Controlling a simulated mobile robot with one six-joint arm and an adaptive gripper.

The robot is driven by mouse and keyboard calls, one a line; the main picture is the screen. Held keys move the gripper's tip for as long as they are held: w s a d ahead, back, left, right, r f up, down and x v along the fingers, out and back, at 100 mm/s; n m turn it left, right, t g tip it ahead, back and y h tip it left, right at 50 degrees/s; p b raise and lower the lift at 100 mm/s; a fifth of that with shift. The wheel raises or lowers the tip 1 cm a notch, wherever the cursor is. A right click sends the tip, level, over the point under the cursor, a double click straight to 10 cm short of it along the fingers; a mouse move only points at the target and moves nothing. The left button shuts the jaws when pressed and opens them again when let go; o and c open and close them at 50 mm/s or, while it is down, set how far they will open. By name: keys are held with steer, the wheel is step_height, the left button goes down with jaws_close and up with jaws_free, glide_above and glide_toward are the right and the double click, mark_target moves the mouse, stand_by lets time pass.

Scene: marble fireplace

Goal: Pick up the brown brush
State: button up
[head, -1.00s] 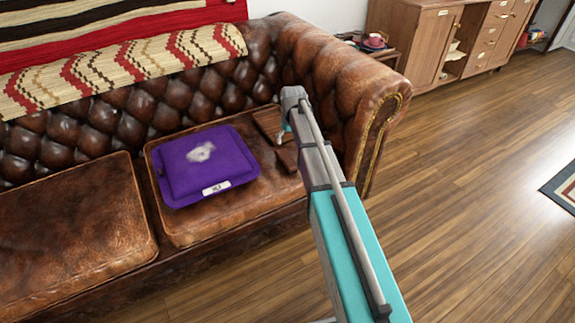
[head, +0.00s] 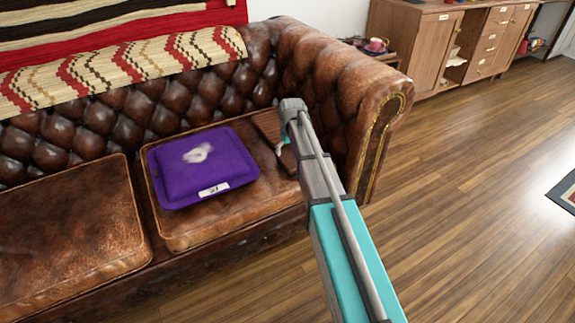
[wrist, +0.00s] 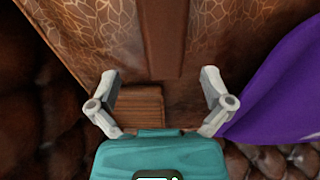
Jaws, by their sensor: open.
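The brown brush (wrist: 163,40) appears to be the flat brown wooden piece on the sofa's right seat. In the wrist view a long smooth strip runs down from the top edge, with a wider wood-grained part (wrist: 138,106) below it, partly hidden by my gripper. In the head view its brown wood (head: 267,126) shows between the purple cushion and the armrest, partly behind my arm. My gripper (wrist: 159,77) is open above the brush, with one finger on each side in the wrist view. Nothing is held. I cannot tell the height gap.
A purple cushion (head: 203,165) with a white label lies left of the brush. The tufted brown armrest (head: 340,90) rises close on the right, and the sofa back (head: 180,100) stands behind. Wooden cabinets (head: 430,45) stand farther back right.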

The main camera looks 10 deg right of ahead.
mark_target(287, 159)
steer(key=shift+f, duration=0.1)
steer(key=shift+w+a+f+b, duration=0.1)
steer(key=shift+a+f+b, duration=0.05)
steer(key=shift+f+b, duration=1.2)
steer(key=shift+w+a+f+b, duration=0.1)
steer(key=shift+a+f+b, duration=0.05)
steer(key=shift+f+b, duration=1.1)
steer(key=shift+r, duration=0.1)
steer(key=c, duration=1.2)
steer(key=shift+r, duration=0.15)
step_height(287, 159, up, 2)
steer(key=shift+p, duration=1.15)
steer(key=s+a+r+p, duration=0.1)
steer(key=s+r+p, duration=0.2)
steer(key=s, duration=0.1)
steer(key=s+a+r+p, duration=0.1)
steer(key=s+r+p, duration=0.3)
steer(key=s, duration=0.1)
steer(key=s+a+r+p, duration=0.1)
steer(key=s+r+p, duration=0.2)
steer(key=s, duration=0.1)
steer(key=shift+s+a+r+p, duration=0.2)
steer(key=shift+s+r+p, duration=0.15)
